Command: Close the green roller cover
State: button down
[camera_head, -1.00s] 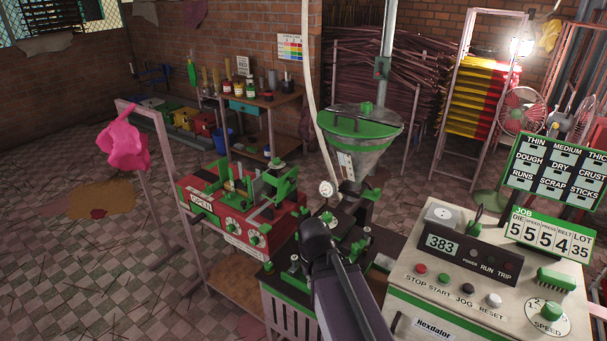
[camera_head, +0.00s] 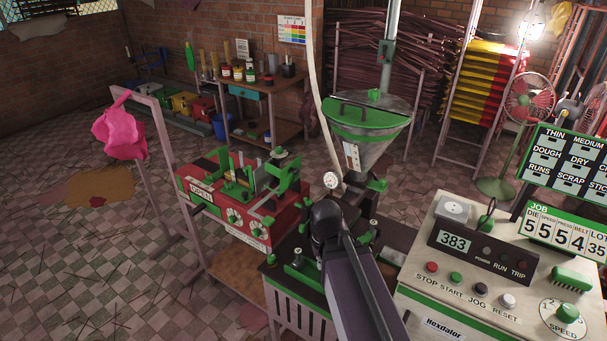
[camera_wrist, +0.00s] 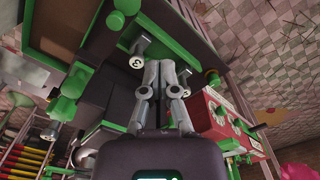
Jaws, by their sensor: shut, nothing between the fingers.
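The red roller machine (camera_head: 270,225) stands left of centre in the head view, with an OPEN sign (camera_head: 203,192) on its left front and two dials on its face. A green hinged-looking frame (camera_head: 286,178), apparently the roller cover, stands raised above the machine's top. In the head view my arm hides the gripper.
A hopper with a green lid (camera_head: 362,118) stands behind my arm. A control console (camera_head: 470,280) is close on the right. A post with a pink cloth (camera_head: 120,133) stands left of the red machine. The checkered floor (camera_head: 60,250) at left is mostly clear.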

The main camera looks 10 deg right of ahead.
aim_at(286, 173)
jog(key=w+d+r+m+t+y+p, duration=0.1)
jog(key=w+d+r+m+t+y, duration=0.1)
jog(key=w+m, duration=0.5)
jog(key=w+d+r+m+t+y+p, duration=0.2)
jog(key=w+d+r+m+t+y, duration=0.1)
jog(key=w+r+m, duration=0.4)
jog(key=w+d+r+m+t+y+p, duration=0.2)
jog(key=w+m, duration=0.6)
jog(key=m, duration=0.4)
jog(key=shift+d+r+t+y, duration=0.3)
jog(key=shift+d+r+y, duration=0.3)
jog(key=shift+d+r, duration=0.85)
jog(key=shift+f, duration=0.15)
jog(key=w+a+r+b+x, duration=0.1)
jog(key=b+x, duration=0.3)
jog(key=x, duration=0.8)
jog(key=shift+w+a+r, duration=0.25)
jog(key=shift+a+r, duration=0.1)
jog(key=shift+r, duration=0.25)
